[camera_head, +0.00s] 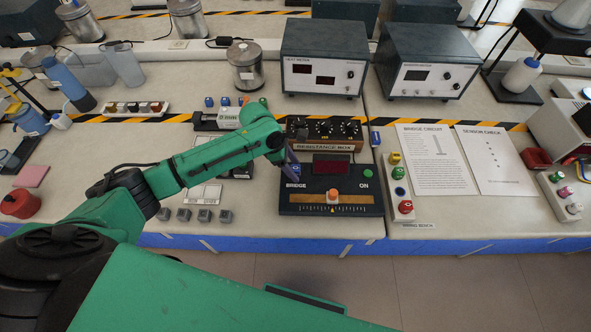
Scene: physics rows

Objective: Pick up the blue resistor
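My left arm reaches in from the left, and my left gripper (290,160) points down at the left end of the black bridge box (330,209). The gripper looks small and dark, and I cannot tell whether its fingers are open or shut. A small blue piece (294,171) shows right at the fingertips, above the bridge label; I cannot tell whether it is held or only touched. Another small blue piece (376,139) stands right of the resistance box (325,133). Which one is the blue resistor is too small to tell. My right gripper is out of view.
The bridge box has an orange knob (333,196) and a green button (367,173). A tray of coloured pieces (399,187) stands to the right, beside paper sheets (433,161). Several grey cubes (203,215) sit near the front edge. Two meters (323,60) stand behind.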

